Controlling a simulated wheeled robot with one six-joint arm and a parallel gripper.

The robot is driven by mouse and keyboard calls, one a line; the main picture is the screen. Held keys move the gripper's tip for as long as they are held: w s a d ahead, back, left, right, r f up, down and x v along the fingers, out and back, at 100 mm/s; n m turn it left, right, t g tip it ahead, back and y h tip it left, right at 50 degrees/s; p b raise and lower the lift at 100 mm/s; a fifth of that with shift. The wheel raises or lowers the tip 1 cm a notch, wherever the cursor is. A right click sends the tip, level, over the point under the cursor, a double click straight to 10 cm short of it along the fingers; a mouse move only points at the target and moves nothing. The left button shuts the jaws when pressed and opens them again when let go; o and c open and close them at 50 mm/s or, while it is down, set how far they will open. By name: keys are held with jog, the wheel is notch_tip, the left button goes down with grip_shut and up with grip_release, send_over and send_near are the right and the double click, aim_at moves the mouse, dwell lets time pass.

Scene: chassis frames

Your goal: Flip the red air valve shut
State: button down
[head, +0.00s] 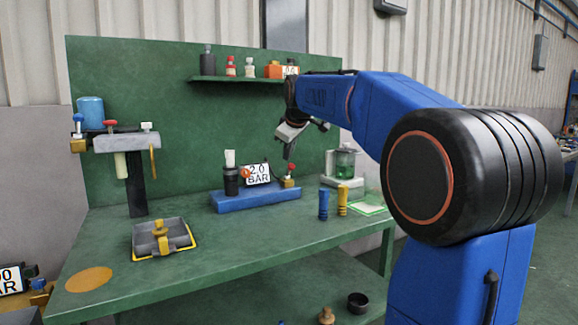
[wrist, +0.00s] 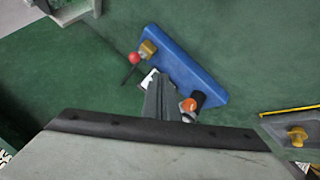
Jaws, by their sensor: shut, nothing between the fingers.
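A brass valve block (head: 288,195) with a red ball knob (head: 290,169) stands at the right end of a blue base (head: 257,198) on the green bench. In the wrist view the red knob (wrist: 134,58) sits beside the brass block (wrist: 148,48), left of my fingers. My gripper (head: 287,156) points down above and behind that end of the base, near the knob. In the wrist view my gripper (wrist: 155,82) is shut and empty, apart from the knob; it hides part of the pressure display.
A "2.0 BAR" display (head: 257,174) and a black cylinder (head: 231,182) stand on the blue base. Blue (head: 323,205) and yellow (head: 342,200) cylinders stand in front. A grey tray (head: 174,238) is at left. The bench's front middle is clear.

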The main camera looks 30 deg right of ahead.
jog(key=shift+w+d, duration=0.1)
jog(key=shift+w, duration=0.05)
send_near(290, 169)
jog(key=a+x, duration=0.1)
jog(key=x, duration=0.5)
jog(key=shift+f, duration=0.3)
dwell(0.4)
jog(key=shift+w+r+g, duration=0.15)
jog(key=shift+r+g, duration=0.1)
jog(key=shift+g, duration=0.15)
